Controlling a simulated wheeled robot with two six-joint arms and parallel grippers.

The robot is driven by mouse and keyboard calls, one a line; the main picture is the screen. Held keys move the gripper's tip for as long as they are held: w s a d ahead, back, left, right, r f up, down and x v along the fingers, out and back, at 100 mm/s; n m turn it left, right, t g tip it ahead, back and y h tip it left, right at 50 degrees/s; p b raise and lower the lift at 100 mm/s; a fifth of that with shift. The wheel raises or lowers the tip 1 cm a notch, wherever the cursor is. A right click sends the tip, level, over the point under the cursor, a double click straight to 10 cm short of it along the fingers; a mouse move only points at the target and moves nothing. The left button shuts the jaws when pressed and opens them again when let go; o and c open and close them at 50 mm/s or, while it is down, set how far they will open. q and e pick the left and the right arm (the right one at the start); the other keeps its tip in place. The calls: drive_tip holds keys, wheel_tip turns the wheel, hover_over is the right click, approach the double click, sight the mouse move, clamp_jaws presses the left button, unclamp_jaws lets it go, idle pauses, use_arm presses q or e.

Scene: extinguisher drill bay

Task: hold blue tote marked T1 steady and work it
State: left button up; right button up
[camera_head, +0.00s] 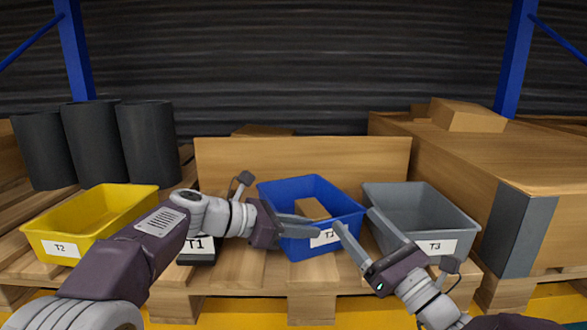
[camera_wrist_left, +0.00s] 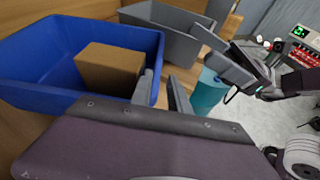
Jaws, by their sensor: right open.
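The blue tote (camera_head: 282,205) stands upright on the pallet, between the yellow and grey totes. Its white front label is partly covered, apparently T1. A brown box (camera_head: 312,209) lies inside it. My left gripper (camera_head: 318,226) is at the tote's front wall, overlapping it in the head view. In the left wrist view its fingers (camera_wrist_left: 163,88) are apart near the blue wall (camera_wrist_left: 50,96); I cannot tell whether they touch it.
The yellow tote T2 (camera_head: 120,201) stands left and the grey tote T3 (camera_head: 420,230) right, close to the blue one. A dark block marked T1 (camera_head: 197,257) sits front left. A wooden board (camera_head: 235,160) stands behind. A large carton (camera_head: 440,150) is at right; dark cylinders (camera_head: 90,145) stand at left.

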use_arm(q)
drive_tip(key=s+a+r, duration=0.2)
drive_tip(key=a+r, duration=0.1)
drive_tip(key=a, duration=0.8)
drive_tip(key=s+a+f+m+g+y, duration=0.2)
drive_tip(key=s+a+f+m+y, duration=0.1)
drive_tip(key=f, duration=0.9)
drive_tip(key=s+a+f+m+g+y, duration=0.1)
drive_tip(key=s+a+f+m+y, duration=0.2)
drive_tip(key=f, duration=0.9)
drive_tip(key=s+m+y, duration=0.2)
drive_tip(key=s+m, duration=0.2)
drive_tip(key=s, duration=0.2)
drive_tip(key=shift+a+f+g+y, duration=0.2)
drive_tip(key=shift+f+g+y, duration=0.05)
drive_tip(key=shift+g+y, duration=0.15)
use_arm(e)
drive_tip(key=shift+w+a+f, duration=0.2)
drive_tip(key=shift+w, duration=0.45)
